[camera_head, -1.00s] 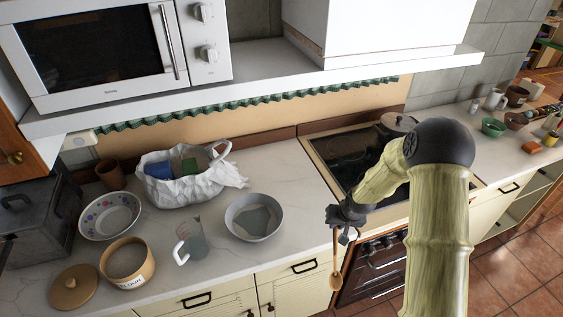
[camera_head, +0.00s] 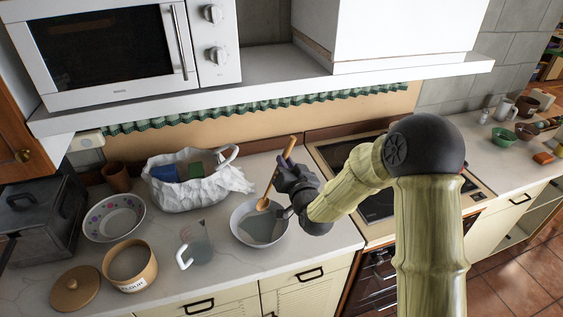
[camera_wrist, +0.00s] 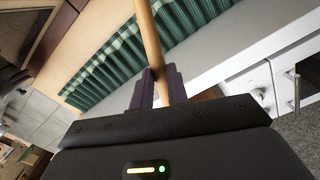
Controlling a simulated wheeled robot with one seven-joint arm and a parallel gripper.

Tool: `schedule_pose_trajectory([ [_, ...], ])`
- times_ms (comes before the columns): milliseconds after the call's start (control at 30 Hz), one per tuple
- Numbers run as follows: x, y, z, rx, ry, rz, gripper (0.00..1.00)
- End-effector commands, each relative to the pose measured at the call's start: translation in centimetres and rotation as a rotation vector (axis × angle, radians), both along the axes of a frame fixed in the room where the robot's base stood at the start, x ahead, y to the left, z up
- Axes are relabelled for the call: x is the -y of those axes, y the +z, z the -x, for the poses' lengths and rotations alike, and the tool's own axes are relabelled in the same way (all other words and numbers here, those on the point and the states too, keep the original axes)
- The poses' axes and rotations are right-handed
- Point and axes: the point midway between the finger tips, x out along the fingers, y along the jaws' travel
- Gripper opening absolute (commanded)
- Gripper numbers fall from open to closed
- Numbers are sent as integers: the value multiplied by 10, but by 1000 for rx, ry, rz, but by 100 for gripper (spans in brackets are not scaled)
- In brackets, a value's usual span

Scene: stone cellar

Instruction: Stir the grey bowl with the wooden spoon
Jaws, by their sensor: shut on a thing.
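The grey bowl (camera_head: 239,219) stands on the white counter in the head view, with a flat grey content inside. My gripper (camera_head: 281,172) is above the bowl's back right side, shut on the wooden spoon (camera_head: 263,204). The spoon is tilted, its handle sticking up past the fingers and its round head down over the bowl's back part. I cannot tell whether the head touches the content. In the wrist view the spoon's handle (camera_wrist: 148,36) runs between the two dark fingers (camera_wrist: 160,88); its head is out of that view.
A glass jug (camera_head: 196,246) stands close left of the bowl. A white bag (camera_head: 185,190) is behind it. A flour pot (camera_head: 130,268), its lid (camera_head: 75,289) and a flowered bowl (camera_head: 113,217) are further left. The stove (camera_head: 335,152) is to the right, a shelf (camera_head: 290,85) above.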

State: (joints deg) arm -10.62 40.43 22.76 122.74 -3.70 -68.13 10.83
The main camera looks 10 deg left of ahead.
Motion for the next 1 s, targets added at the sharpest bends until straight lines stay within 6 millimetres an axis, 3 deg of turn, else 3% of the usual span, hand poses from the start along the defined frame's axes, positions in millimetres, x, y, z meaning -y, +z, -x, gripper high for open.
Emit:
schedule_pose_trajectory([
  [533, 2, 3, 0, 30, -33, -18, 0],
  [1000, 2, -28, 0, 28, -32, -17, 0],
])
